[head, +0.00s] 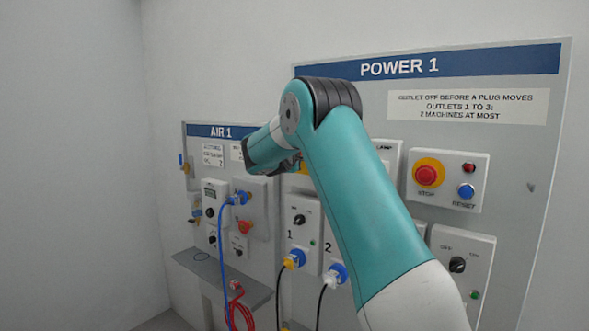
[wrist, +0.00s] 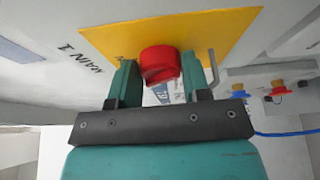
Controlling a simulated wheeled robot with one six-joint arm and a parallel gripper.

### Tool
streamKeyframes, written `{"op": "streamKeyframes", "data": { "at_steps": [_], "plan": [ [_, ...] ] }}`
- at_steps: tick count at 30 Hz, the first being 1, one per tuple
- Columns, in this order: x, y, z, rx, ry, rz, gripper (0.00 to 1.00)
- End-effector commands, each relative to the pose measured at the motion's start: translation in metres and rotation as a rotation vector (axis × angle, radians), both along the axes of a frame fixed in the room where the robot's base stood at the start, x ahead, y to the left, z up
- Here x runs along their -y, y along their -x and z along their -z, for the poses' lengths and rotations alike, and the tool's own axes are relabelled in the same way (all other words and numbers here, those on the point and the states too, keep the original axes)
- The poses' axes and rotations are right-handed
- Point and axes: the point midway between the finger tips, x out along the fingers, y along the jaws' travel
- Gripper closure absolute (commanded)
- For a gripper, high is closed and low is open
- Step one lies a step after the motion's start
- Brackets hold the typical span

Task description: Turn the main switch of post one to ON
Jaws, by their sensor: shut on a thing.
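The main switch is a red round knob (wrist: 160,64) on a yellow plate (wrist: 225,28) in the wrist view. Lettering reading MAIN 1, turned on its side, is on the panel to the left of the plate. My gripper (wrist: 158,76) has one teal finger on each side of the knob and is shut on it. The knob's pointer and its ON and OFF marks cannot be made out. In the head view my arm hides the switch and the gripper; only a sliver of yellow plate (head: 303,168) shows behind it.
A thin grey bent bar (wrist: 213,68) stands close to the right finger. The POWER 1 board (head: 540,120) carries a red stop button (head: 428,174), a blue reset button (head: 466,191) and outlets with plugs. The AIR 1 board (head: 262,225) with a blue hose (head: 222,240) is at left.

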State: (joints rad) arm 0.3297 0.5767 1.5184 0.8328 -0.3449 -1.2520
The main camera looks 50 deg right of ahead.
Motion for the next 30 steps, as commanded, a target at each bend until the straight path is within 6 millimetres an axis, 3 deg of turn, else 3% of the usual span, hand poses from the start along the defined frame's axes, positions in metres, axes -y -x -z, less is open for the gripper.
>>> {"op": "streamKeyframes", "data": {
  "at_steps": [1, 12, 29, 30],
  "plan": [
    [-0.0001, 0.0001, 0.0085, 0.032, -0.003, 0.000, 0.80],
    [-0.0001, -0.0001, 0.0061, 0.194, -0.018, 0.000, 0.80],
    [0.0000, -0.0002, 0.0040, 0.223, -0.021, 0.001, 0.80],
    [0.0000, -0.0002, 0.0040, 0.222, -0.021, 0.001, 0.52]
  ]
}}
